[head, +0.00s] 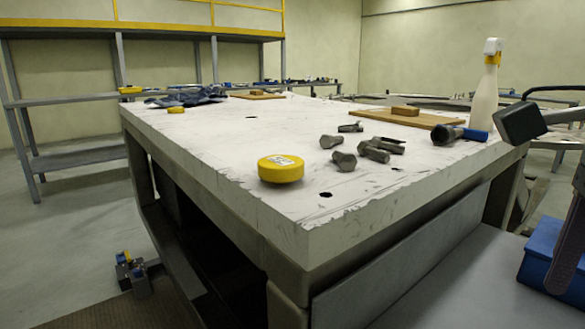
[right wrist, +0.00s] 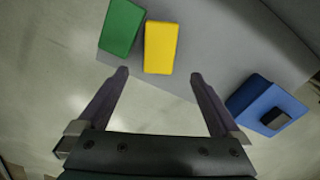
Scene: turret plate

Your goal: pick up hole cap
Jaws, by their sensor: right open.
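A round yellow cap (head: 281,168) with a pale label on its top lies on the near part of the white, worn plate top (head: 225,150). A small dark hole (head: 325,195) is in the plate to its right. A second, smaller-looking yellow cap (head: 176,110) lies farther back near the left edge. My right gripper (right wrist: 159,73) is open and empty in the right wrist view, away from the caps. A yellow block (right wrist: 160,48) and a green block (right wrist: 122,27) lie beyond its fingertips. My left gripper is not in view.
Several grey bolts (head: 343,161) lie right of the near cap. A blue-and-black tool (head: 458,133) and a white bottle (head: 485,100) stand or lie at the right edge. A blue box (head: 540,250) is at lower right. Dark blue cloth (head: 190,97) lies at the back left.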

